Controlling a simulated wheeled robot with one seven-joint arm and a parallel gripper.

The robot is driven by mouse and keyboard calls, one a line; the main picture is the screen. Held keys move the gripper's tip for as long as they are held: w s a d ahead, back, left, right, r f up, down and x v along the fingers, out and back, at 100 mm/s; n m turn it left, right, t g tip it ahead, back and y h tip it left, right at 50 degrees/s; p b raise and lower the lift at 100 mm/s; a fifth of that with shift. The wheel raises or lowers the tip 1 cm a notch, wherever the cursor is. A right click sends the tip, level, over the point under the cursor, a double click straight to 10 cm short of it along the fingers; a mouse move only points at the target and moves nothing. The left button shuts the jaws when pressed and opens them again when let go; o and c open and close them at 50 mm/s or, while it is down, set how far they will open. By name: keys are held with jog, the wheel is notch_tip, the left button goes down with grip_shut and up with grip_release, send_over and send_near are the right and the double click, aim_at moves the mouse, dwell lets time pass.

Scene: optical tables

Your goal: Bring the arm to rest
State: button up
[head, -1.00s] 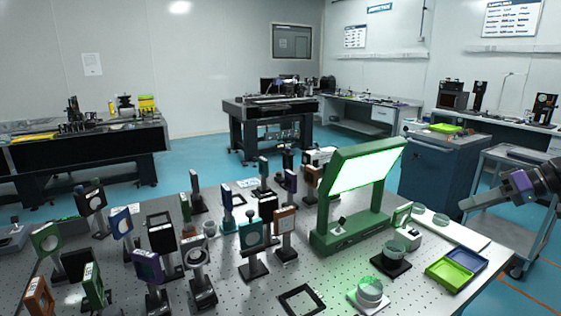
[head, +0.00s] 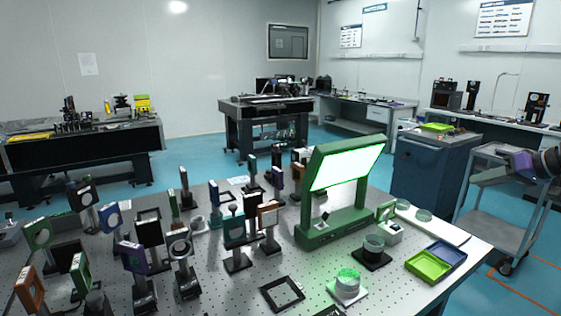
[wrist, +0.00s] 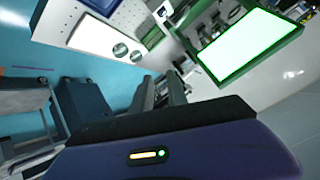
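My gripper (head: 492,177) is at the right edge of the head view, raised over the grey cart beyond the table's right end. Its purple wrist housing and dark arm links run out of the picture there. In the wrist view my gripper (wrist: 124,82) has its two dark fingers apart with nothing held between them. The fingertips touch nothing that I can see.
The perforated optical table (head: 215,285) holds several mounted optics, a green-framed light panel (head: 345,168), a green tray (head: 427,267) and a blue tray (head: 447,253). A grey cart (head: 497,215) and blue cabinet (head: 432,170) stand to the right. Blue floor is open behind.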

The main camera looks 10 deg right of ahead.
jog(key=d+f+m+t+h, duration=0.1)
jog(key=d+f+m+h, duration=0.1)
jog(key=d+f+h, duration=0.3)
jog(key=d+f+m+t+h, duration=0.1)
jog(key=f+m+h, duration=0.2)
jog(key=f, duration=0.4)
jog(key=s+a+f+t+h, duration=0.2)
jog(key=s+a+f+h, duration=0.1)
jog(key=s+a+f, duration=0.7)
jog(key=s+a+f+n+t, duration=0.1)
jog(key=s+a+f, duration=0.1)
jog(key=s+a, duration=0.75)
jog(key=s+a+f+n+t, duration=0.15)
jog(key=s+a, duration=0.45)
jog(key=a, duration=0.7)
jog(key=s+a+r+n+g+y, duration=0.1)
jog(key=s+a+n+y, duration=0.1)
jog(key=s+a, duration=0.7)
jog(key=s+a+r+n+g+y, duration=0.1)
jog(key=s+a+y, duration=0.4)
jog(key=s, duration=1.3)
jog(key=a+n, duration=0.1)
jog(key=a, duration=0.3)
jog(key=shift+a, duration=0.4)
